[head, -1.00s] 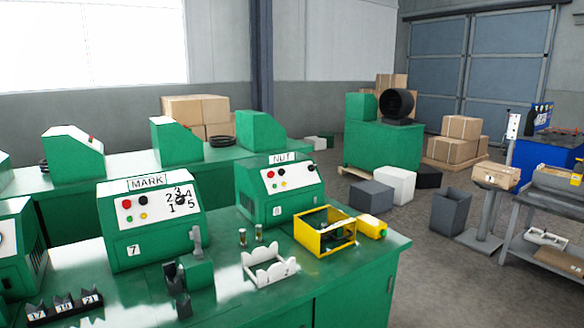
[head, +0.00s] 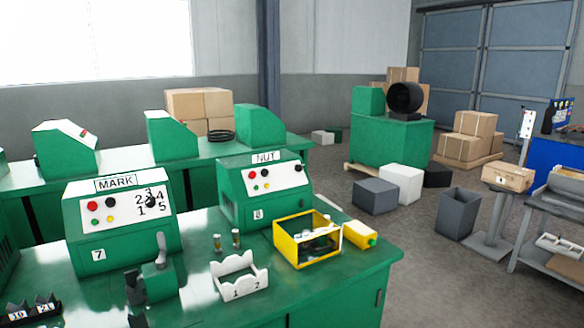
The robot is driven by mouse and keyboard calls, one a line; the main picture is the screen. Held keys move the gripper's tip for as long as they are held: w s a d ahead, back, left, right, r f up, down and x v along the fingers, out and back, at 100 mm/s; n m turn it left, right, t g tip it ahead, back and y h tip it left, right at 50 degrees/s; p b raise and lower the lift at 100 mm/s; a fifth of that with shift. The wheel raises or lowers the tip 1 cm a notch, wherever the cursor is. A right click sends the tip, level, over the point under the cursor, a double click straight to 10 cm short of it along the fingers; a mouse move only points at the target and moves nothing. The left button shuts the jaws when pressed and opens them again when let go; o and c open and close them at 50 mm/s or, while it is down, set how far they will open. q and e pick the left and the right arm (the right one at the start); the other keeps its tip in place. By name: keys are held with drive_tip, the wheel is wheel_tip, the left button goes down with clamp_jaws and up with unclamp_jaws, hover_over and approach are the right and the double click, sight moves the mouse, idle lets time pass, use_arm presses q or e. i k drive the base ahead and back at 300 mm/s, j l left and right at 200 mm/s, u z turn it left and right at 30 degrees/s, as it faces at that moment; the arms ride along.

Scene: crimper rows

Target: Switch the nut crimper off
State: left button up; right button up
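The nut crimper (head: 264,192) is a green machine with a "NUT" label on top, standing on the green workbench. Its white sloped panel (head: 275,179) has a red button, several small coloured buttons or lamps and a black knob (head: 299,168) at the right. Whether it is on is too small to tell. The mark crimper (head: 118,215) stands to its left, with red and black buttons and a numbered dial. Neither of my grippers is in view.
In front of the nut crimper are a yellow open box (head: 305,240), a yellow bottle-like item (head: 359,235), a white numbered holder (head: 240,278) and two small cylinders. The green bench (head: 345,280) ends at the right. Open floor (head: 420,260) lies beyond, with grey and white boxes.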

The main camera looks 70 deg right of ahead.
sight(298, 168)
drive_tip(key=k+l+u, duration=0.1)
drive_tip(key=l, duration=0.2)
drive_tip(key=k+l+u, duration=0.2)
drive_tip(key=l, duration=0.35)
drive_tip(key=k+l, duration=0.25)
drive_tip(key=l, duration=0.15)
drive_tip(key=k+l, duration=0.2)
drive_tip(key=l, duration=0.25)
drive_tip(key=k+l+u, duration=0.1)
drive_tip(key=k+l, duration=0.15)
drive_tip(key=l, duration=0.15)
drive_tip(key=k+l, duration=0.25)
drive_tip(key=l, duration=0.15)
